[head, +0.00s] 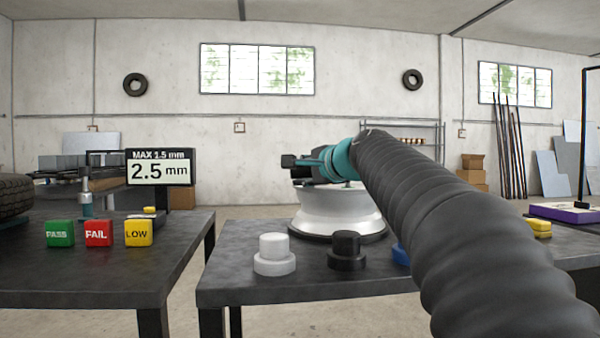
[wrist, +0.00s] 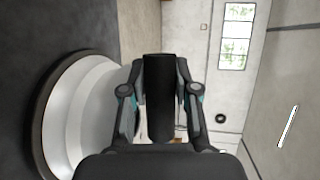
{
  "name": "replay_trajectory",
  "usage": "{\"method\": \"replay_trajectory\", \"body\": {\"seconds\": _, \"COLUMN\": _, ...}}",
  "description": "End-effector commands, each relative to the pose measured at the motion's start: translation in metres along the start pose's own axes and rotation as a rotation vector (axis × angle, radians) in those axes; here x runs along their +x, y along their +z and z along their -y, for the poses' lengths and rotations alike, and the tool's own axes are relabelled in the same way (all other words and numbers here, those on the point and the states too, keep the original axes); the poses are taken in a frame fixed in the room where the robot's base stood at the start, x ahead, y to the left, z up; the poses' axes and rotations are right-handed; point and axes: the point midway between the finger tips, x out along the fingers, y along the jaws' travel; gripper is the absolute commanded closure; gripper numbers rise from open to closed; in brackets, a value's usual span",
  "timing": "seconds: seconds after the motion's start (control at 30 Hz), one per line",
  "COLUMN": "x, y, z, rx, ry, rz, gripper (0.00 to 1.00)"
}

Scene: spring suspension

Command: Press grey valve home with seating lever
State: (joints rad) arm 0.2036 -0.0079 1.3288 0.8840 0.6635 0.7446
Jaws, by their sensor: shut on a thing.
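My gripper (head: 318,167) is over the silver wheel rim (head: 335,212) on the middle table. In the wrist view my gripper (wrist: 160,100) is shut on a dark, thick bar (wrist: 160,72), which looks like the seating lever's handle. A dark end (head: 288,160) sticks out left of the gripper in the head view. The rim also shows at the left of the wrist view (wrist: 85,125), beside the fingers. I cannot make out the grey valve; my arm and gripper cover part of the rim. Whether the lever touches the rim cannot be told.
A white knob (head: 273,255), a black knob (head: 346,251) and a partly hidden blue one (head: 401,254) stand along the table's front. The left table holds green, red and yellow blocks (head: 98,233) and a display (head: 160,168) reading 2.5 mm. A gap separates the tables.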

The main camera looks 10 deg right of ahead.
Motion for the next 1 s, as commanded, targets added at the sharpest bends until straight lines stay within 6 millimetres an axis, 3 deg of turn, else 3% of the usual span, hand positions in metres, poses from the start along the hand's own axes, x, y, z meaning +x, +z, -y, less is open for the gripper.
{"method": "replay_trajectory", "body": {"seconds": 0.03, "x": 0.003, "y": -0.001, "z": -0.011, "rx": -0.001, "ry": 0.022, "rz": 0.004, "gripper": 1.0}}
{"method": "replay_trajectory", "body": {"seconds": 0.1, "x": 0.004, "y": -0.001, "z": -0.011, "rx": -0.001, "ry": 0.023, "rz": 0.004, "gripper": 1.0}}
{"method": "replay_trajectory", "body": {"seconds": 0.13, "x": 0.004, "y": -0.001, "z": -0.011, "rx": -0.001, "ry": 0.023, "rz": 0.004, "gripper": 0.66}}
{"method": "replay_trajectory", "body": {"seconds": 0.2, "x": 0.004, "y": -0.001, "z": -0.012, "rx": -0.001, "ry": 0.023, "rz": 0.005, "gripper": 0.48}}
{"method": "replay_trajectory", "body": {"seconds": 0.23, "x": 0.004, "y": -0.001, "z": -0.011, "rx": 0.0, "ry": 0.023, "rz": 0.005, "gripper": 0.44}}
{"method": "replay_trajectory", "body": {"seconds": 0.67, "x": 0.001, "y": 0.001, "z": -0.006, "rx": 0.001, "ry": 0.012, "rz": 0.005, "gripper": 0.44}}
{"method": "replay_trajectory", "body": {"seconds": 0.83, "x": -0.017, "y": 0.0, "z": -0.005, "rx": 0.002, "ry": 0.009, "rz": 0.002, "gripper": 0.44}}
{"method": "replay_trajectory", "body": {"seconds": 1.0, "x": -0.051, "y": -0.001, "z": -0.005, "rx": 0.001, "ry": 0.011, "rz": 0.001, "gripper": 0.44}}
